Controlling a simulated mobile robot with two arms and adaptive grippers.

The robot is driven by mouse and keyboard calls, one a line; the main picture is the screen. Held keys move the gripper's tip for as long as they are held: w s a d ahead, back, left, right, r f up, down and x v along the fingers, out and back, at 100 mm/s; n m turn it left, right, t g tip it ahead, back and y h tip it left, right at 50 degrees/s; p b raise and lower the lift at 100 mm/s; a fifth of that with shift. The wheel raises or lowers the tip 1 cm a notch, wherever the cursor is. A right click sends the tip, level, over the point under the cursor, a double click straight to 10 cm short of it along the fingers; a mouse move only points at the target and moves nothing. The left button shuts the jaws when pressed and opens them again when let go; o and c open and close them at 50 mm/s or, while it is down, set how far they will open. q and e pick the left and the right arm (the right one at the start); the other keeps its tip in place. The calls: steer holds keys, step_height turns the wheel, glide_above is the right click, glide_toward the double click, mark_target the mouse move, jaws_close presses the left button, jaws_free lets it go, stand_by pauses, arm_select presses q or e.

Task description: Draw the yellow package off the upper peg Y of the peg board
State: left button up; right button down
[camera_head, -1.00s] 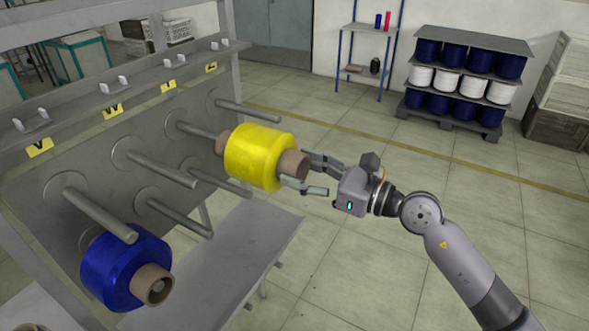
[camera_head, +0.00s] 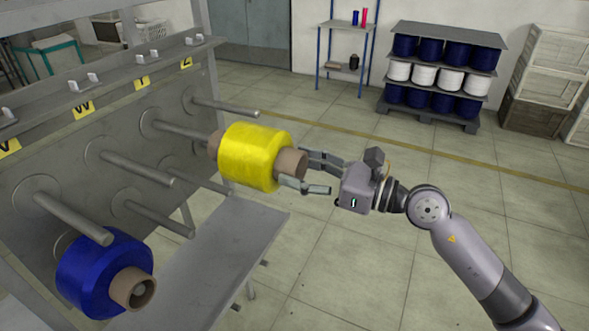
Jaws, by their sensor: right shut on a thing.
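The yellow package (camera_head: 255,157) sits on a brown tube core at the outer part of upper peg Y (camera_head: 180,130) of the peg board (camera_head: 70,168). A long stretch of the peg shows bare between board and core. The peg's tip is hidden, so how much of it is inside the core I cannot tell. My right gripper (camera_head: 303,172) is shut on the core's near end (camera_head: 290,163), from the right. My left gripper is not in view.
A blue package (camera_head: 92,275) hangs on a lower peg at the left. Empty pegs such as upper peg W (camera_head: 138,170) and upper peg Z (camera_head: 225,107) stick out nearby. A grey shelf (camera_head: 205,265) lies below. The floor at right is clear, up to a package rack (camera_head: 440,75).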

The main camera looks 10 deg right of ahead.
steer(key=shift+b+v, duration=1.4)
steer(key=shift+v, duration=1.05)
steer(key=shift+r, duration=0.1)
